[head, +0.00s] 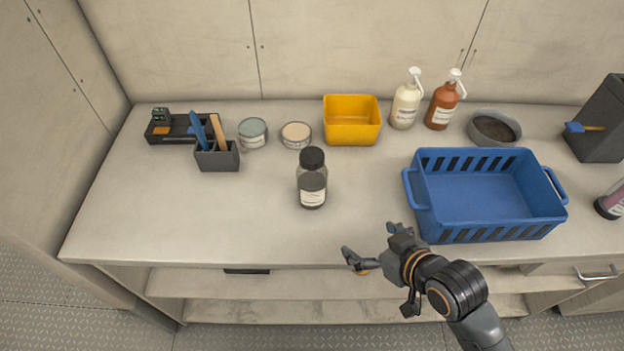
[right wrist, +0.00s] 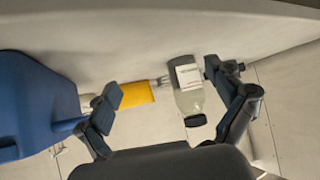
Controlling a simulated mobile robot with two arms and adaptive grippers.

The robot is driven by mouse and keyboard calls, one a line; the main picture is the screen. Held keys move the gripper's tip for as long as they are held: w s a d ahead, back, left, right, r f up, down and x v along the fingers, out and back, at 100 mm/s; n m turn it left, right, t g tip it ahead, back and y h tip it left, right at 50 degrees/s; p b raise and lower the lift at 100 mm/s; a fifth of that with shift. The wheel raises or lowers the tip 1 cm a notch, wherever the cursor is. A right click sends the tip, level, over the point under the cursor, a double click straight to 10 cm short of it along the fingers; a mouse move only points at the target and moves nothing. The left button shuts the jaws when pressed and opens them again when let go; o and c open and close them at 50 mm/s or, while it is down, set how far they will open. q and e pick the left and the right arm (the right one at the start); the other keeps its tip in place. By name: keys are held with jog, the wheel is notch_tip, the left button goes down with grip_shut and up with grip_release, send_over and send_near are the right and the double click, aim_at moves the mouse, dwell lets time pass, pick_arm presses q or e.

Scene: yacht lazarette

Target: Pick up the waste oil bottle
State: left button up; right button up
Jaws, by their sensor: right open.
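The waste oil bottle (head: 312,186), dark grey with a black cap and a white label, stands upright near the middle of the worktop. In the right wrist view the bottle (right wrist: 188,88) appears upside down, between the fingers' lines and nearer the right-hand finger. My right gripper (head: 370,243) is open and empty at the worktop's front edge, in front and to the right of the bottle, with a gap between them. The open fingers also show in the right wrist view (right wrist: 163,82). My left gripper is not in view.
A blue basket (head: 424,232) stands right of the bottle, close to my right gripper.

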aim_at(322, 189)
jog(key=w+a+y, duration=0.1)
jog(key=w+a, duration=0.2)
jog(key=w+a+r+n+t+y, duration=0.1)
jog(key=w+a, duration=0.2)
jog(key=w, duration=0.1)
jog(key=w+a+r+n+t+y+p, duration=0.1)
jog(key=w+a, duration=0.1)
jog(key=w, duration=0.1)
jog(key=shift+w+a+y, duration=0.25)
jog(key=shift+a+y, duration=0.05)
jog(key=shift+a, duration=0.1)
jog(key=p+x, duration=0.1)
jog(key=x, duration=0.3)
jog(key=shift+w+f, duration=0.1)
jog(key=shift+w, duration=0.05)
jog(key=shift+w+a+f, duration=0.3)
jog(key=shift+w, duration=0.1)
jog(key=c, duration=1.3)
